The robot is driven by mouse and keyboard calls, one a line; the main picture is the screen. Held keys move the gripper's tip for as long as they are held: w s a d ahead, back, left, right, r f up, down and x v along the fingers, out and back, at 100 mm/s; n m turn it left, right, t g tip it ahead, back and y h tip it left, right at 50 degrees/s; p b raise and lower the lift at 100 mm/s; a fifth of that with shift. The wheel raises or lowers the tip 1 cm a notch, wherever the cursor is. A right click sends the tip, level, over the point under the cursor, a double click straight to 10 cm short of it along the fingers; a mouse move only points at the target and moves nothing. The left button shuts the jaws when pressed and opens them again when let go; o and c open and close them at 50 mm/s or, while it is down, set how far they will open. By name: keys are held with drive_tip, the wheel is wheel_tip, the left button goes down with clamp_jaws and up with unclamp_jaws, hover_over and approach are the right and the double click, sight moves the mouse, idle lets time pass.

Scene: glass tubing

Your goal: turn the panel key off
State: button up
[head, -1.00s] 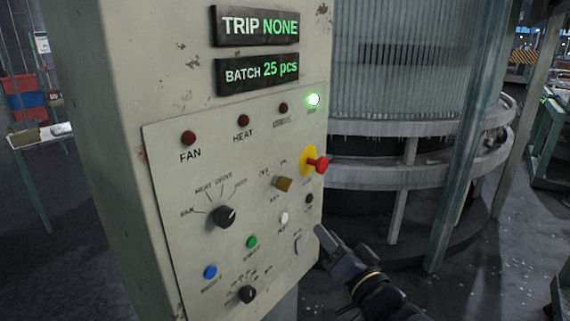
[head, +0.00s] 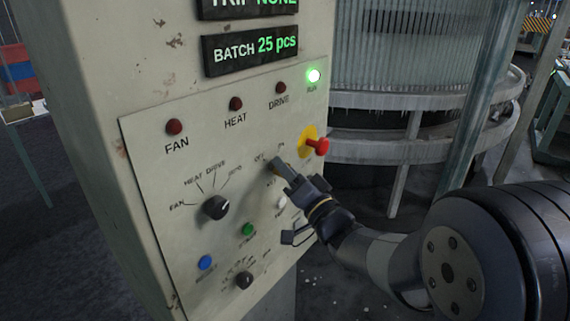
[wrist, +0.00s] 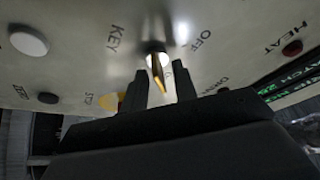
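The brass panel key (wrist: 158,72) sticks out of its round lock on the panel, seen in the wrist view. The printed KEY label lies to its left and OFF to its right there. My gripper (wrist: 160,82) is open, with one dark finger on each side of the key and narrow gaps showing. In the head view my gripper (head: 282,168) is at the key's place on the panel and mostly hides it. The key's exact turn angle is hard to read.
A red mushroom button (head: 318,146) on a yellow plate sits close to the right of my gripper. A black selector knob (head: 216,207), a green button (head: 248,230) and a blue button (head: 205,262) lie left and below. A green lamp (head: 314,75) is lit.

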drive_tip(key=shift+w+a, duration=0.25)
drive_tip(key=shift+c, duration=0.4)
clamp_jaws()
